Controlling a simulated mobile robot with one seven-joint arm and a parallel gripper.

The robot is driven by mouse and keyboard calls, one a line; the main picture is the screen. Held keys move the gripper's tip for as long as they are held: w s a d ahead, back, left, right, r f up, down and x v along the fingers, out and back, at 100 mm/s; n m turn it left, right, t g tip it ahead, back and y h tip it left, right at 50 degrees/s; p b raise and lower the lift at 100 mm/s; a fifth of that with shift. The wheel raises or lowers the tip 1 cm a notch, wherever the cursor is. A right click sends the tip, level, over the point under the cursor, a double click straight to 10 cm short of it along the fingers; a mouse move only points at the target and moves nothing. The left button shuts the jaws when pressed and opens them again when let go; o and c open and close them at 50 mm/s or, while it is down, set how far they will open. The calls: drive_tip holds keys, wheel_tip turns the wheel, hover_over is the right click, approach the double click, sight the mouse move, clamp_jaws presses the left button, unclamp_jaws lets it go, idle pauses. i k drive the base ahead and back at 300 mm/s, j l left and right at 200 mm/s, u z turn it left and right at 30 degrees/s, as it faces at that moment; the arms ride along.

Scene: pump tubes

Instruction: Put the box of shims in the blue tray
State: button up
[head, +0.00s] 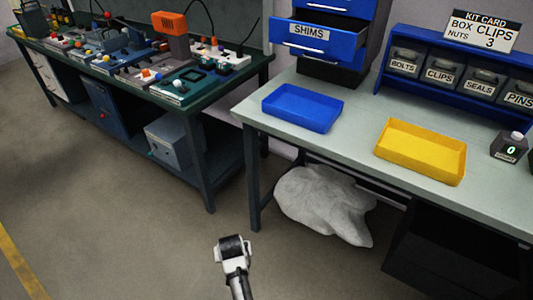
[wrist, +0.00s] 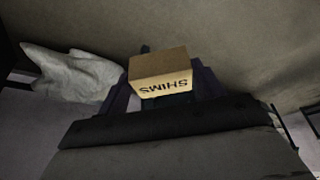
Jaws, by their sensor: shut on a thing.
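The box of shims (wrist: 160,66) is a small brown cardboard box with "SHIMS" printed on one face, upside down in the wrist view. My gripper (wrist: 162,88) is shut on it, with a dark finger on either side. The blue tray (head: 302,107) lies on the left part of the pale bench top in the head view and looks empty. In the head view only part of my arm shows at the bottom, over the floor in front of the benches. The box and fingers cannot be made out there.
A blue drawer labelled SHIMS (head: 308,37) stands open behind the blue tray. A yellow tray (head: 421,151) lies to the right, with a small counter (head: 509,149) beyond it. A pale sack (head: 325,205) lies under the bench. A cluttered green bench (head: 190,95) stands left.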

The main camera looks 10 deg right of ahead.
sight(302, 111)
drive_tip(key=i+j, duration=0.55)
drive_tip(key=i+j+z, duration=0.15)
drive_tip(key=z, duration=0.2)
drive_tip(key=i+j+z, duration=0.1)
drive_tip(key=z, duration=0.3)
drive_tip(key=j+z, duration=0.1)
drive_tip(key=z, duration=1)
